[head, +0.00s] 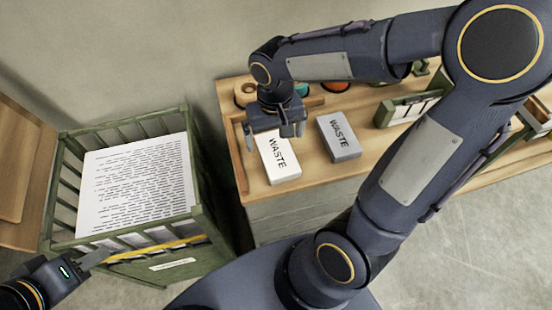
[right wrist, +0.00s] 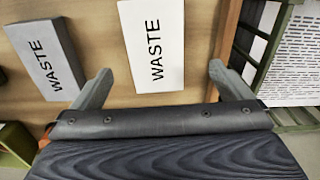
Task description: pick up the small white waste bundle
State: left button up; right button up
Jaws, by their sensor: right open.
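The small white waste bundle (head: 278,160) is a white block marked WASTE, lying on the wooden bench near its left end. It also shows in the right wrist view (right wrist: 153,45), ahead of and between my fingers. My right gripper (head: 278,130) is open above the far end of the bundle; its fingers also show in the right wrist view (right wrist: 160,88), one to each side, with no grip on it. My left gripper (head: 92,260) is at the lower left, by the front of the green crate; its finger state is unclear.
A grey WASTE block (head: 338,138) lies right of the white one. The green slatted crate (head: 198,175) holds a stack of printed paper (head: 135,185). Tape rolls (head: 246,92) stand at the bench's back. A green holder (head: 402,110) stands further right.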

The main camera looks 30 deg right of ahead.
aim_at(277, 153)
jog(key=f, duration=0.7)
jog(key=shift+d+f, duration=0.3)
jog(key=shift+f, duration=0.05)
jog(key=c, duration=1.1)
